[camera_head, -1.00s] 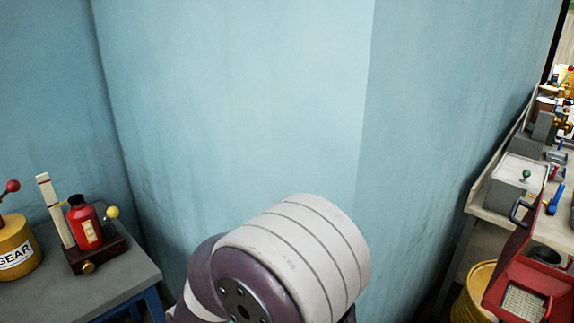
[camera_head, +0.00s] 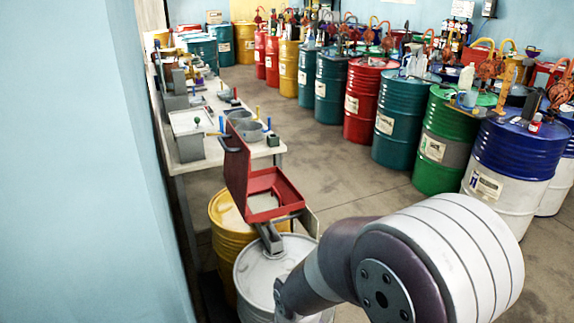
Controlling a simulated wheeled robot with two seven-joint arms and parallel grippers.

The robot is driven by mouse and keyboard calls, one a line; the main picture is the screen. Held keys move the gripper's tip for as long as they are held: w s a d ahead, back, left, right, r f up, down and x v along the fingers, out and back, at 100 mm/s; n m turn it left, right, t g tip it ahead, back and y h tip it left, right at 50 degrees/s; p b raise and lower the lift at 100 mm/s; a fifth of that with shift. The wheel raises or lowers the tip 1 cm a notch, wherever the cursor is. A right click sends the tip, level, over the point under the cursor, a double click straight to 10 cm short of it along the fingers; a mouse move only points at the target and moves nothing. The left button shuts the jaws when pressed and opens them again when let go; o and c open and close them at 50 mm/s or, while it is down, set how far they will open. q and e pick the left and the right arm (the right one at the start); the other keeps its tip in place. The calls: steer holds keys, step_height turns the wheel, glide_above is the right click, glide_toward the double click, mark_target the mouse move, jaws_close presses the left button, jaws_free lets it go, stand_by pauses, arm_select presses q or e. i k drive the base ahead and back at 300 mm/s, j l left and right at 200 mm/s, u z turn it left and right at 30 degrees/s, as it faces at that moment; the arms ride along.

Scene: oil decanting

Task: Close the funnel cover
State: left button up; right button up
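The red square funnel (camera_head: 287,190) is mounted over the drums at the centre-left of the head view, its tray facing up. Its red cover (camera_head: 237,172) stands upright on the left side of the tray, so the funnel is open. A dark handle (camera_head: 228,144) sits on the cover. One of my arms reaches in from the lower right toward the white drum (camera_head: 262,268) below the funnel. A grey piece (camera_head: 269,238) shows just under the funnel's front edge; I cannot tell whether it is part of my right gripper. My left gripper is out of view.
A yellow drum (camera_head: 225,235) stands beside the white one. A workbench (camera_head: 185,160) with tools and grey boxes runs along the left. A blue wall (camera_head: 75,170) fills the left edge. Several coloured drums line the right, with clear floor (camera_head: 320,165) between.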

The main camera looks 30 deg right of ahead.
mark_target(238, 155)
steer(key=z, duration=0.55)
steer(key=i+l, duration=0.15)
steer(key=l, duration=0.15)
steer(key=i+l, duration=0.1)
steer(key=l, duration=0.25)
steer(key=i+l, duration=0.15)
steer(key=l, duration=0.15)
steer(key=i+l, duration=0.1)
steer(key=l, duration=0.25)
